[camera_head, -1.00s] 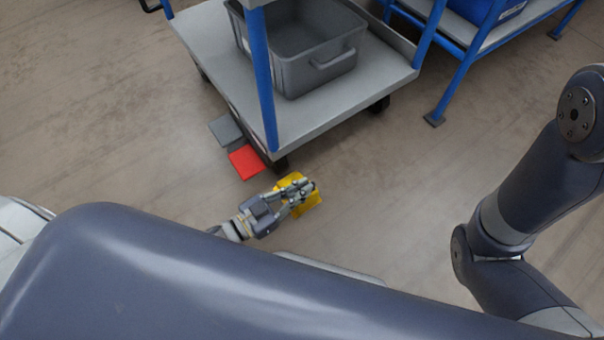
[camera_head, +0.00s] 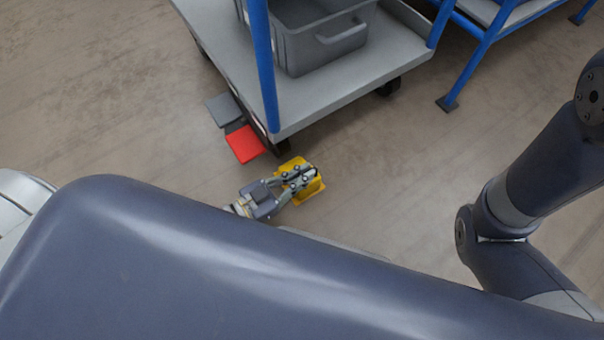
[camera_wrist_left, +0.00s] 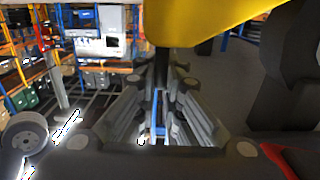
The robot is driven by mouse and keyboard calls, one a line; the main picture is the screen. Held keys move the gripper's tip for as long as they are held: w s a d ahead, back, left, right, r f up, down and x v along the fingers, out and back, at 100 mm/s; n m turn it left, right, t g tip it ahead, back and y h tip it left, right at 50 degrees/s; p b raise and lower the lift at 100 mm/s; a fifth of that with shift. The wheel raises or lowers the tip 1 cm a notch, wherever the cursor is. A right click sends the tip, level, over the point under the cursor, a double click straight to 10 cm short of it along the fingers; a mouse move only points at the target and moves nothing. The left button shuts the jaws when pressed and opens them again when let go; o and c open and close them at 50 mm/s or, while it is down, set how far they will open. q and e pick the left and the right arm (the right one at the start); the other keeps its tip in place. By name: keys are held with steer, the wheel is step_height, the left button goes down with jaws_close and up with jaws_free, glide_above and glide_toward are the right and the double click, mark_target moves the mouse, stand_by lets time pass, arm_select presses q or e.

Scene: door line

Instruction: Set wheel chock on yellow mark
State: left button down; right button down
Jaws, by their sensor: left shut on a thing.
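The yellow wheel chock (camera_head: 311,190) is low near the floor, just in front of the cart's near corner. My left gripper (camera_head: 301,178) is shut on it and covers its middle. In the left wrist view the chock (camera_wrist_left: 205,22) fills the top, with my gripper's fingers below it. I cannot make out a separate yellow mark on the floor, nor tell whether the chock touches the floor. My right gripper is out of view; only part of my right arm shows at the right.
A grey cart (camera_head: 340,100) with blue posts holds a grey bin (camera_head: 320,45). A red pedal (camera_head: 245,144) and a grey pedal (camera_head: 223,109) stick out at its left side. A blue-legged rack (camera_head: 470,65) stands behind right. The floor right of the chock is clear.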

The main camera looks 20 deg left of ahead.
arm_select(q)
steer(key=c, duration=1.7)
jaws_free()
steer(key=shift+f, duration=0.1)
steer(key=shift+r, duration=0.25)
steer(key=p+v, duration=0.5)
steer(key=v, duration=0.7)
